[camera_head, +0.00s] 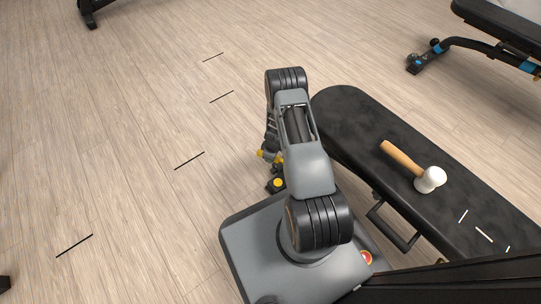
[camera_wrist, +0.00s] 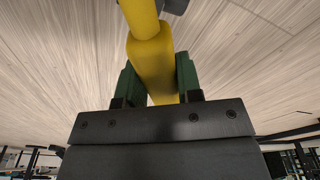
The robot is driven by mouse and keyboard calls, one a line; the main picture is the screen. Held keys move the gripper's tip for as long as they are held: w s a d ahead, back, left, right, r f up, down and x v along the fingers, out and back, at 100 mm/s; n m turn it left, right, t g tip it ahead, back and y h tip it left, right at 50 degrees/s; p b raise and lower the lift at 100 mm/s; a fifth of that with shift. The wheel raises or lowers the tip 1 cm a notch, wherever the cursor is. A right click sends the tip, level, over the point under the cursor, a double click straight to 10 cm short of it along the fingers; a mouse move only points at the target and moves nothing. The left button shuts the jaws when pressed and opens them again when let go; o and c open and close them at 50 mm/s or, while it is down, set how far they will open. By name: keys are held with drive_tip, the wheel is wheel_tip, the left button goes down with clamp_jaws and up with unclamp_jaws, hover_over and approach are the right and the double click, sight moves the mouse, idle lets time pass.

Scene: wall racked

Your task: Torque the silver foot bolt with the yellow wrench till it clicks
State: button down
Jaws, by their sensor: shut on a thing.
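The yellow wrench (camera_wrist: 152,62) fills the upper middle of the wrist view, its shaft running up and away from me. My gripper (camera_wrist: 157,82) is shut on it, with a green finger pad on each side. A grey part shows at the wrench's far end, cut off by the top edge. In the head view, my gripper is mostly hidden behind my arm, and a small yellow part (camera_head: 266,155) shows beside the arm. A dark piece with a round yellow top (camera_head: 278,183) is just below it. I cannot make out the silver foot bolt in either view.
A black padded bench (camera_head: 345,112) stands right of my arm. On it lies a mallet (camera_head: 430,179) with a white head and wooden handle. Another bench (camera_head: 500,22) is at top right. The wooden floor (camera_head: 130,110) at left is open, with short dark lines.

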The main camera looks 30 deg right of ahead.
drive_tip(key=shift+f, duration=0.85)
drive_tip(key=c, duration=1.3)
unclamp_jaws()
clamp_jaws()
drive_tip(key=shift+r, duration=0.1)
